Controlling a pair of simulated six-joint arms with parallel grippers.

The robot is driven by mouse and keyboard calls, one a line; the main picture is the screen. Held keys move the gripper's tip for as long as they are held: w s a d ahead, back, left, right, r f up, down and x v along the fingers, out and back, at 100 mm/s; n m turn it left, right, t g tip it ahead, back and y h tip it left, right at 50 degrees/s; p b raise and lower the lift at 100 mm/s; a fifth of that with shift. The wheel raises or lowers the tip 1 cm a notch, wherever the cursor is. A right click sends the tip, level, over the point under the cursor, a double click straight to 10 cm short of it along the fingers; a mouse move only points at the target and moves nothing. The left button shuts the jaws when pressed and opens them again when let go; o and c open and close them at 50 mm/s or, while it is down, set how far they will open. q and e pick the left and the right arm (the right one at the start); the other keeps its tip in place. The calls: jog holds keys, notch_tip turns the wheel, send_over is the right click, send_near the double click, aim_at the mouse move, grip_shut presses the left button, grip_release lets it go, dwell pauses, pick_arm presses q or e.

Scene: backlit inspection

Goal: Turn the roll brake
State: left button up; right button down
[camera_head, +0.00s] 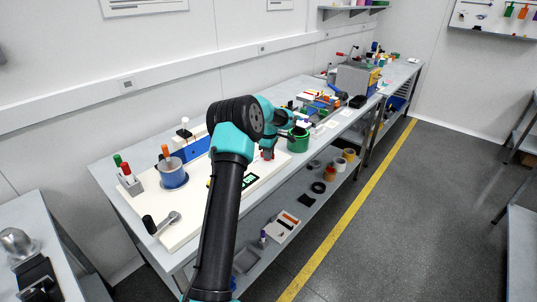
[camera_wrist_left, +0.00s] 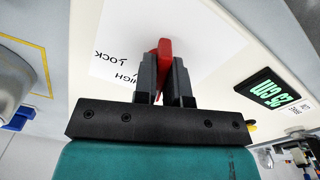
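The roll brake shows as a red lever (camera_wrist_left: 164,47) on a white panel printed with the words HIGH and LOCK in the left wrist view. My left gripper (camera_wrist_left: 164,70) has its two dark fingers on either side of the lever, with the red filling the gap between them; it looks shut on it. In the head view the left gripper (camera_head: 266,156) is low over the pale board, largely behind my arm, with a little red beside it. The lever's base and pointer are hidden. My right gripper is in neither view.
A green display reading 25 cm (camera_wrist_left: 275,93) sits beside the lever. A dark-headed lever (camera_head: 150,223) lies at the board's front left.

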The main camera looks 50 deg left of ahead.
pick_arm(q)
grip_shut()
jog(key=shift+m, duration=0.4)
jog(key=m, duration=0.3)
jog(key=shift+s+m, duration=0.1)
jog(key=shift+m, duration=0.2)
jog(key=m, duration=0.3)
jog(key=shift+m, duration=0.3)
jog(key=m, duration=0.4)
jog(key=shift+s, duration=0.1)
jog(key=shift+a+m, duration=0.1)
jog(key=shift+m, duration=1.9)
